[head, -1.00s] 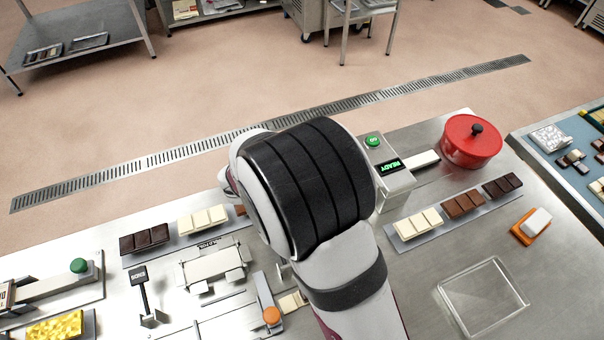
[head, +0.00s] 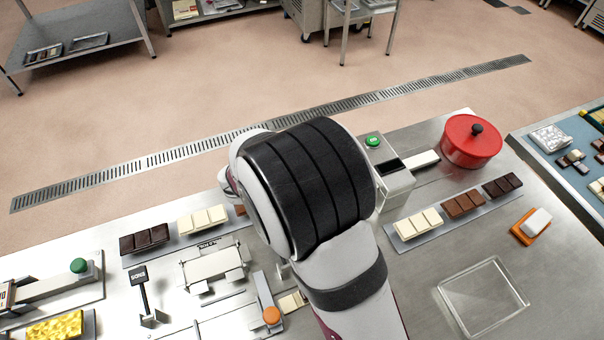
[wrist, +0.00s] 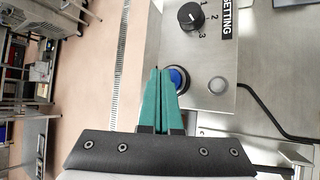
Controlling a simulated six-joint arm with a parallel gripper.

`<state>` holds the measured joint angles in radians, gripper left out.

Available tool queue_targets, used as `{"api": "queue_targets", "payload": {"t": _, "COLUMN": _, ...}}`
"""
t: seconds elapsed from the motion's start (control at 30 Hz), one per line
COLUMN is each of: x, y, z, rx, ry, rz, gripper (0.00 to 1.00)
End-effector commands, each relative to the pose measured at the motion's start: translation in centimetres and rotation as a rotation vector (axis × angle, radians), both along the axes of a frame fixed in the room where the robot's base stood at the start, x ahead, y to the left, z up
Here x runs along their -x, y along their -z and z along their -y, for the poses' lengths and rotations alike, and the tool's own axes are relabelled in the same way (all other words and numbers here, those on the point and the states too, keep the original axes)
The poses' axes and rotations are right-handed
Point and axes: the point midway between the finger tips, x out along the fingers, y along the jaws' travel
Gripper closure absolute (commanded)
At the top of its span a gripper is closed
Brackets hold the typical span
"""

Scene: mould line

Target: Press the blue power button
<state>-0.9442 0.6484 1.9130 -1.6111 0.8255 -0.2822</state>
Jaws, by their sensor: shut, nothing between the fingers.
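The blue power button (wrist: 180,76) is round and set in a dark ring on a grey metal panel (wrist: 215,60) in the wrist view. My gripper (wrist: 158,72) has green fingers closed together with nothing between them. The fingertips overlap the left part of the button in the picture. I cannot tell whether they touch it. In the head view the button and my gripper are hidden behind my arm. A grey box with a display (head: 390,166) stands just right of my arm, and its display is dark.
A black setting knob (wrist: 191,16) and a small round grey light (wrist: 217,85) sit beside the button. A green button (head: 372,141) tops the display box. A red pot (head: 471,141), chocolate bars (head: 463,205) and a clear tray (head: 484,297) lie to the right.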

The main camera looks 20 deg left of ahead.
Motion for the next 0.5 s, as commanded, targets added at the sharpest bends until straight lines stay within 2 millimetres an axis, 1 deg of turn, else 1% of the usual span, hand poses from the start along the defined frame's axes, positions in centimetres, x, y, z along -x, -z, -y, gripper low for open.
{"api": "queue_targets", "payload": {"t": 0.07, "x": 0.0, "y": -0.2, "z": 0.0, "rx": 0.000, "ry": -0.001, "rz": 0.001, "gripper": 1.00}}
{"api": "queue_targets", "payload": {"t": 0.4, "x": 0.0, "y": -4.8, "z": 0.0, "rx": -0.003, "ry": 0.001, "rz": 0.002, "gripper": 1.00}}
{"api": "queue_targets", "payload": {"t": 0.5, "x": 0.0, "y": -5.7, "z": 0.0, "rx": -0.003, "ry": 0.000, "rz": 0.001, "gripper": 1.00}}
